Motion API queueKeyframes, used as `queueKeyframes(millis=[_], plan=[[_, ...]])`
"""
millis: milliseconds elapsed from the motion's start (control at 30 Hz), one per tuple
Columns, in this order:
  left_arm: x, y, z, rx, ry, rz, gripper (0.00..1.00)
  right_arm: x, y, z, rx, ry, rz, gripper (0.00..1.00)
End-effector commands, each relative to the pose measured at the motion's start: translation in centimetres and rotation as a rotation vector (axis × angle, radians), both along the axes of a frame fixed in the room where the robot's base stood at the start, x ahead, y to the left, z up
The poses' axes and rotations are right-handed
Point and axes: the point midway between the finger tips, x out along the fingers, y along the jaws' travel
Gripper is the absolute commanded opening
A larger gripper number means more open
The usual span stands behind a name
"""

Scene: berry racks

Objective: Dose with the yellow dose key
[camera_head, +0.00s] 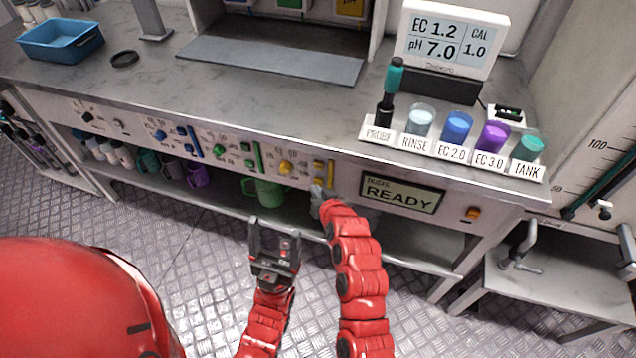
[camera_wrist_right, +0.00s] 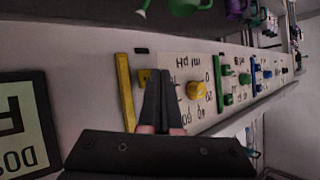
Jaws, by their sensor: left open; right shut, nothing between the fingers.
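The yellow dose key appears as a small yellow block (camera_wrist_right: 144,76) on the front panel, between a tall yellow strip (camera_wrist_right: 125,92) and the round yellow knob (camera_wrist_right: 197,90). In the head view the yellow knob (camera_head: 286,168) and yellow strip (camera_head: 330,173) show on the panel beside the display. My right gripper (camera_head: 317,190) is shut and empty, its tips at the panel just below the yellow key. In the right wrist view its fingers (camera_wrist_right: 161,75) partly cover the key; I cannot tell whether they touch it. My left gripper (camera_head: 273,232) is open and empty, lower and to the left.
The panel display (camera_head: 402,193) reads READY. Blue and green knobs with keys sit farther left. Labelled cups and a probe (camera_head: 390,92) stand on the bench top, below the meter (camera_head: 445,38). A green jug (camera_head: 264,192) stands on the shelf below. The floor in front is clear.

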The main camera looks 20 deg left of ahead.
Motion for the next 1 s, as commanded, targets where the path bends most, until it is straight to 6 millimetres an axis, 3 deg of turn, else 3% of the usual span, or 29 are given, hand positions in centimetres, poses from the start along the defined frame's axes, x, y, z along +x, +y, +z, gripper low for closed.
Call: queueKeyframes(millis=[1000], plan=[[0.00, 0.00, -0.46, 0.000, 0.000, 0.000, 0.76, 0.94, -0.05, -0.03, -0.001, 0.000, -0.001, 0.00]])
